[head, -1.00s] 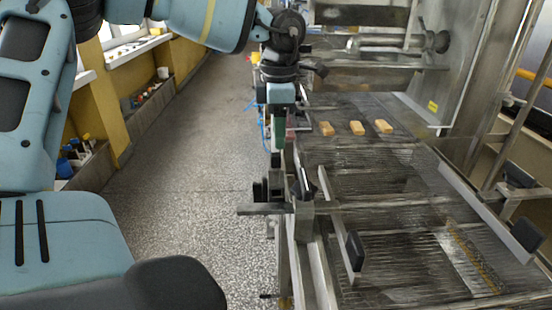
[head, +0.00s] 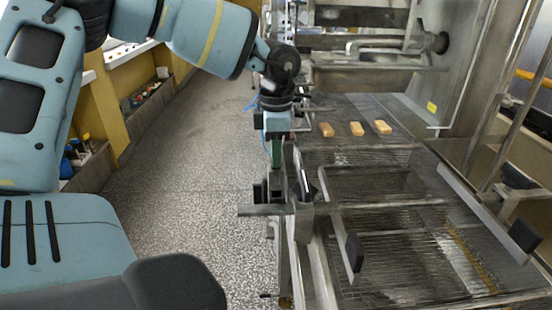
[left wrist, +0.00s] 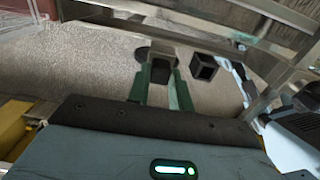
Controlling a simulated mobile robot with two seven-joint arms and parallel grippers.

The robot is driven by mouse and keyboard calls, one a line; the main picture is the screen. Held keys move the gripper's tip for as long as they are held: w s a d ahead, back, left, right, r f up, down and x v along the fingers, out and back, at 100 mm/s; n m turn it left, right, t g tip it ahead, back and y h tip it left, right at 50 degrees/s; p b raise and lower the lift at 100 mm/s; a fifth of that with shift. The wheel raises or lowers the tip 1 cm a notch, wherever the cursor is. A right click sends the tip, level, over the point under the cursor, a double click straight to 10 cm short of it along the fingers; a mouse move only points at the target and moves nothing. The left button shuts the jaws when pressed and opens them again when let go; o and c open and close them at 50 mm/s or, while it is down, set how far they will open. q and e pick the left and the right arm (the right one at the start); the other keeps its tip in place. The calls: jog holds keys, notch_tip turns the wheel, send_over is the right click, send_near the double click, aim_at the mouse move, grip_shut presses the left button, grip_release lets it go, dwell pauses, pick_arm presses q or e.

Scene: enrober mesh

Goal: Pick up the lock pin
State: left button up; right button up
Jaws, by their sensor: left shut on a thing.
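My left gripper (head: 277,163) points down at the left edge of the machine's frame. In the left wrist view, its green fingers (left wrist: 160,88) are shut on a dark, blocky piece with a rounded grey top, which I take to be the lock pin (left wrist: 160,70). In the head view the fingers and frame parts hide the held piece, so I cannot tell whether it is free of its seat. My right gripper is not in view.
A wire-mesh conveyor (head: 385,190) lies to the right, with three tan bars (head: 357,129) at its far part. A hollow dark square tube (left wrist: 203,67) stands beside the fingers. A metal crossbar (head: 262,210) juts left below. Open speckled floor (head: 190,180) lies left.

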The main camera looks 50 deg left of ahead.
pick_arm(q)
jog(key=shift+r, duration=0.1)
grip_shut()
notch_tip(320, 180, up, 10)
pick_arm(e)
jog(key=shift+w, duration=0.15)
pick_arm(q)
jog(key=shift+r, duration=0.1)
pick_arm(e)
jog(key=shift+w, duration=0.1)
